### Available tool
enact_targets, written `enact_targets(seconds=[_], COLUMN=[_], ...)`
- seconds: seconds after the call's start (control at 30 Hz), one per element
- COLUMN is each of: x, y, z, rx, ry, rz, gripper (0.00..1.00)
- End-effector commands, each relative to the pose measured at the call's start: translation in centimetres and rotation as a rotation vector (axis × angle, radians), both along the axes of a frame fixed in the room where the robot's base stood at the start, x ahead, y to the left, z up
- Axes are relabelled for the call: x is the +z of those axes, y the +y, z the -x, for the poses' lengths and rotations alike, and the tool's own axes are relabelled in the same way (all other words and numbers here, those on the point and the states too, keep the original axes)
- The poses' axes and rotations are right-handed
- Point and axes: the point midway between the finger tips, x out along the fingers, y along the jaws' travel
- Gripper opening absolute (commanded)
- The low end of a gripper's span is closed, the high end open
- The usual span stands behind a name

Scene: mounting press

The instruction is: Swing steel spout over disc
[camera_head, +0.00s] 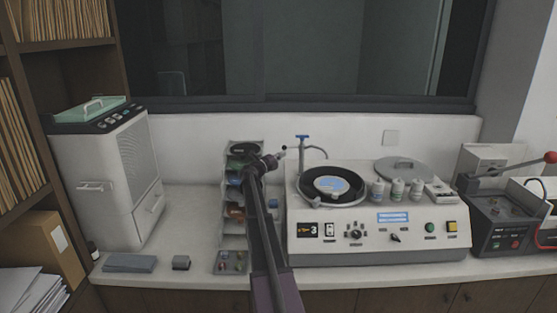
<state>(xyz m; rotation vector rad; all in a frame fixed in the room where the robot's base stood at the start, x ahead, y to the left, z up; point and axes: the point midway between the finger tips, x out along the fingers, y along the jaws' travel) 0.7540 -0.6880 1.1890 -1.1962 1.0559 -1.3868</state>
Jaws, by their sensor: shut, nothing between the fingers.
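The black disc (345,197) with a pale blue centre sits in the round bowl of the white machine (300,212). A thin steel spout (318,148) curves right from an upright post with a blue T-shaped top (302,137), behind the bowl. Its tip hangs near the bowl's back edge, not over the disc's centre. My gripper (274,160) is shut and empty, just left of the post. Its dark fingers are small here, and I cannot tell whether they touch the spout's left end.
A grey round lid (403,169) and several small bottles (397,189) stand right of the bowl. A rack of coloured items (234,208) stands behind my arm. A white cabinet (105,180) is at left, a red-knobbed press (500,215) at right.

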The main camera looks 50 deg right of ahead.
Motion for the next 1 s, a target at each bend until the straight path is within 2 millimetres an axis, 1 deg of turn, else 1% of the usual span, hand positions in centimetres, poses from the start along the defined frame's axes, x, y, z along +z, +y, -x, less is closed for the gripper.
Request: enact_targets(seconds=[0.03,0.2,0.63,0.83,1.0], x=[0.2,0.3,0.3,0.5,0.5], y=[-0.5,-1.2,-1.3,-2.5,-2.6], z=[-0.5,-1.1,-1.3,-2.7,-2.9], rx=[0.0,0.0,0.0,0.0,0.001], ry=[0.0,0.0,0.0,0.0,0.001], rz=[0.0,0.0,0.0,0.0,0.0], gripper=[0.0,0.0,0.0,0.0,0.0])
